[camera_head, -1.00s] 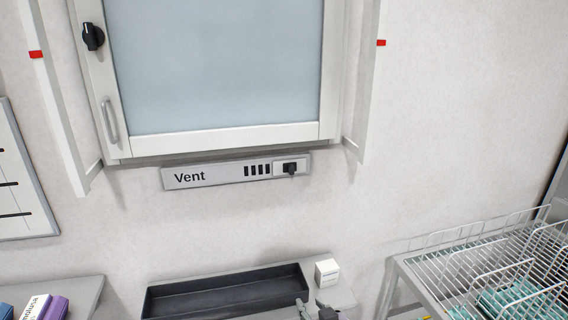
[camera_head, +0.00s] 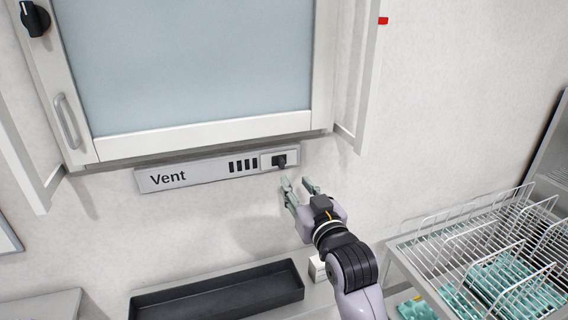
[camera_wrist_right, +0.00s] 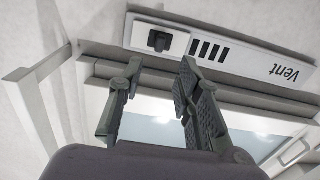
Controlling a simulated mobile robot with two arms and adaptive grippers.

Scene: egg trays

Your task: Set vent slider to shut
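The vent panel (camera_head: 205,172) is a grey strip labelled "Vent" under the window on the wall. Its black slider knob (camera_head: 279,161) sits on a light plate at the panel's right end, beside several dark slots. The slots are uncovered. My right gripper (camera_head: 300,182) is open and empty, just below and slightly right of the knob, apart from it. In the right wrist view the vent panel (camera_wrist_right: 262,62) appears upside down, and the knob (camera_wrist_right: 158,41) lies beyond the two spread fingers (camera_wrist_right: 155,80). My left gripper is not in view.
A framed window (camera_head: 190,70) with a black dial (camera_head: 35,18) is above the panel. A black tray (camera_head: 215,292) and a small white box (camera_head: 317,269) are on the shelf below. A wire rack (camera_head: 470,255) with teal egg trays (camera_head: 510,285) stands at the right.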

